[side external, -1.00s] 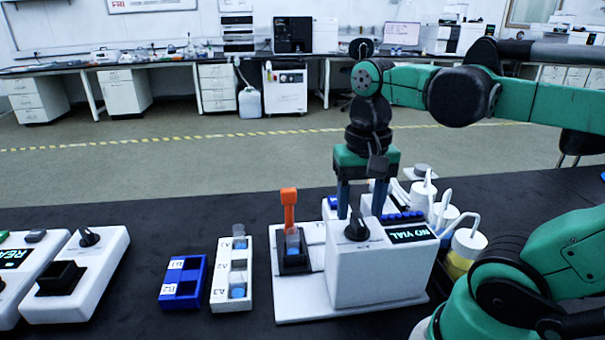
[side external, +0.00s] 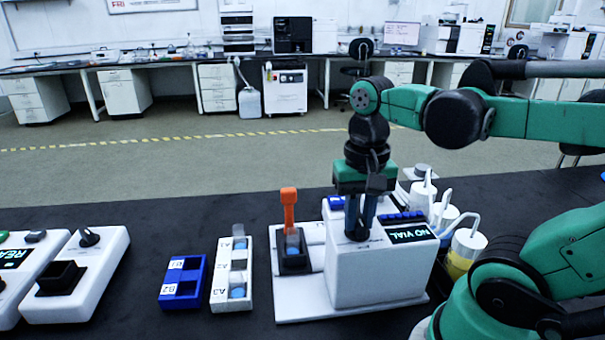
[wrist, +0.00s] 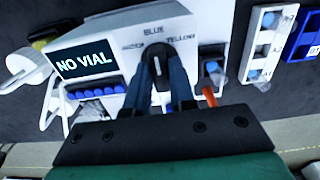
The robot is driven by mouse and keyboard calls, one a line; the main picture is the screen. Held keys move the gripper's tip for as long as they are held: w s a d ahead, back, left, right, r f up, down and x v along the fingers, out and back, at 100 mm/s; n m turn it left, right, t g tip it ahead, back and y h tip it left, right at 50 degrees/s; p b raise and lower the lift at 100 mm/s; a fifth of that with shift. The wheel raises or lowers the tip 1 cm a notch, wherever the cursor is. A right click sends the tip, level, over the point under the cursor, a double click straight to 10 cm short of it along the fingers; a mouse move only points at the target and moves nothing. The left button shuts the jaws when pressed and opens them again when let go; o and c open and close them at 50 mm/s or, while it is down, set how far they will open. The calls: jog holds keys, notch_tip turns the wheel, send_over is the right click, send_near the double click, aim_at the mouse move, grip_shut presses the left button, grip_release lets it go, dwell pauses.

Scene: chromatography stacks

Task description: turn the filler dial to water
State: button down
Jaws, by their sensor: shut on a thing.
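The filler (side external: 372,272) is a white box on a white base, right of centre in the side view. Its black dial (wrist: 156,52) is on top, with the words BLUE and YELLOW and a partly hidden word on the left, likely WATER, around it. The dial appears to point roughly toward BLUE in the wrist view. My gripper (side external: 361,232) points down with its blue fingers shut on the dial, one on each side; the fingers also show in the wrist view (wrist: 160,72). The filler's screen (side external: 410,234) reads NO VIAL.
A black holder (side external: 296,264) with a clear vial and an orange lever (side external: 289,206) stands left of the filler. Further left are a white rack (side external: 246,305), a blue rack (side external: 168,297) and white devices (side external: 108,278). Bottles with tubes (side external: 469,243) stand to the right.

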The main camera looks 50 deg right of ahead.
jog(key=shift+n, duration=0.3)
jog(key=n, duration=0.4)
jog(key=shift+n, duration=0.3)
jog(key=n, duration=0.4)
jog(key=shift+n, duration=0.3)
jog(key=c, duration=0.7)
grip_release()
jog(key=shift+c, duration=0.2)
